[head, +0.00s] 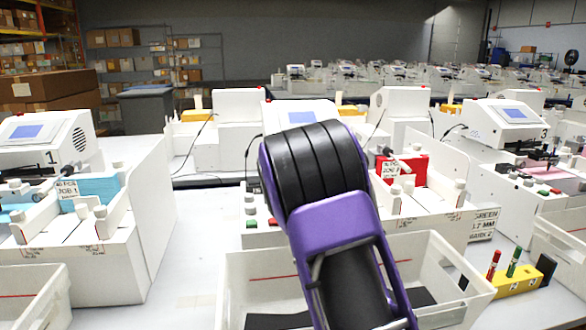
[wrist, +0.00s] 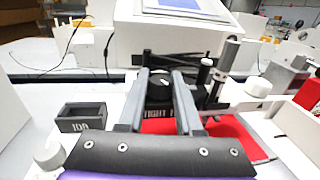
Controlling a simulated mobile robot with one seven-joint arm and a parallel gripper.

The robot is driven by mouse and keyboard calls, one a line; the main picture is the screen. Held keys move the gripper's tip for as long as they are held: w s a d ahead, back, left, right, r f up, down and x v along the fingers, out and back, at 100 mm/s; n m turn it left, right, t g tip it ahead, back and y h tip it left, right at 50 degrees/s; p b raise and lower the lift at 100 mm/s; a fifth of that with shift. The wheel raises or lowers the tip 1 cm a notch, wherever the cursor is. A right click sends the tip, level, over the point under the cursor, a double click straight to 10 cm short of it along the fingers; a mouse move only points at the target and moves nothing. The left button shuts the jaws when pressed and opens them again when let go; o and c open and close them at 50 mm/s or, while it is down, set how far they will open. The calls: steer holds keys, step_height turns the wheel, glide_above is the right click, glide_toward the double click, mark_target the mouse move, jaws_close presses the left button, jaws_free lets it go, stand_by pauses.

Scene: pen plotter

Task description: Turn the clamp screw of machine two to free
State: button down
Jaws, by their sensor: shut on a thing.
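The clamp screw of machine two is a dark round knob (wrist: 159,78) with a short pale mark on its top, in the middle of the wrist view. My gripper (wrist: 160,82) has its two grey fingers on either side of it, shut on it. A label (wrist: 158,112) below the knob reads "TIGHT" and then a letter like F; the rest is hidden by the right finger. In the head view machine two (head: 301,112) stands in the middle, and my purple and black arm hides the screw and my gripper.
Red sheets (wrist: 235,140) lie right of the fingers, near an upright grey pen holder (wrist: 228,62). A small dark box (wrist: 82,120) sits to the left. Machine one (head: 85,240) and machine three (head: 505,125) flank machine two. A white bin (head: 450,290) stands in front.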

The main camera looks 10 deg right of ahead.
steer(key=c, duration=0.6)
jaws_free()
steer(key=s+a, duration=0.1)
steer(key=s, duration=0.4)
steer(key=s+a, duration=0.1)
steer(key=s, duration=1.1)
steer(key=shift+s+a, duration=0.1)
steer(key=shift+a, duration=0.3)
steer(key=shift+r, duration=0.1)
